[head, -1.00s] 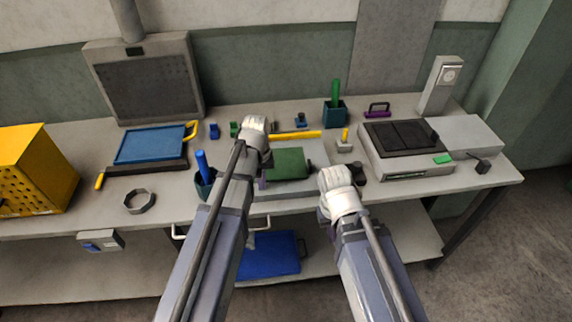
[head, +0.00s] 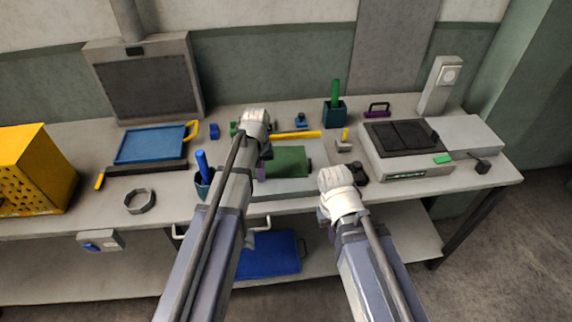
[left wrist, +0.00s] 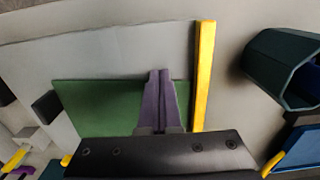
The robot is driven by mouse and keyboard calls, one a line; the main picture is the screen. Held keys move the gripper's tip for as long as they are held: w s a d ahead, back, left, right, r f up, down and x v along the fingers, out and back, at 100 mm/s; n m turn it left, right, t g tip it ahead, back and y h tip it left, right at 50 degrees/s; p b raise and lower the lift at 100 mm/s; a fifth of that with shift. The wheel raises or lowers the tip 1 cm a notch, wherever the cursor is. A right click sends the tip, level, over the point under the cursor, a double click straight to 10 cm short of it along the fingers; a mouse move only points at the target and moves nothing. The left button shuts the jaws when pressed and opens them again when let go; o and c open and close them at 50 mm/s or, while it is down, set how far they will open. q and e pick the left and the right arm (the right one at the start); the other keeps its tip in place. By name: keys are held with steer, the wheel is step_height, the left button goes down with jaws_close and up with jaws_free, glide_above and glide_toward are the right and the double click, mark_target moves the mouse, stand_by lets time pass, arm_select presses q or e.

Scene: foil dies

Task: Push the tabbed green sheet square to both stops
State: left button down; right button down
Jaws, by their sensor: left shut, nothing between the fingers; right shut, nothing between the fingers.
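The green sheet (head: 289,161) lies on a pale grey plate (head: 318,155), with a dark tab on its right side. A yellow stop bar (head: 300,135) runs along the back of the plate. In the left wrist view, another yellow bar (left wrist: 204,75) stands beside the green sheet (left wrist: 95,105), very close to its edge; whether they touch I cannot tell. The dark tab (left wrist: 45,106) is on the opposite side. My left gripper (head: 261,172) is shut and empty at the sheet's near edge, its purple fingers (left wrist: 158,75) overlapping the sheet in view. My right gripper (head: 332,232) is shut, empty, before the table's front edge.
A teal cup (head: 204,184) with a blue item stands left of my left arm. A grey machine (head: 400,165) with a dark top stands right of the plate. A small dark object (head: 358,172) lies near my right wrist. A blue tray (head: 150,145) is at the left.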

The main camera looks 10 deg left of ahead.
arm_select(q)
steer(key=shift+w+a, duration=0.15)
steer(key=shift+w, duration=0.4)
steer(key=shift+w+a, duration=0.15)
steer(key=shift+w, duration=0.35)
steer(key=shift+s, duration=0.2)
steer(key=shift+s+d, duration=0.15)
steer(key=shift+s, duration=0.25)
steer(key=shift+r, duration=0.1)
step_height(320, 180, up, 8)
steer(key=p, duration=0.8)
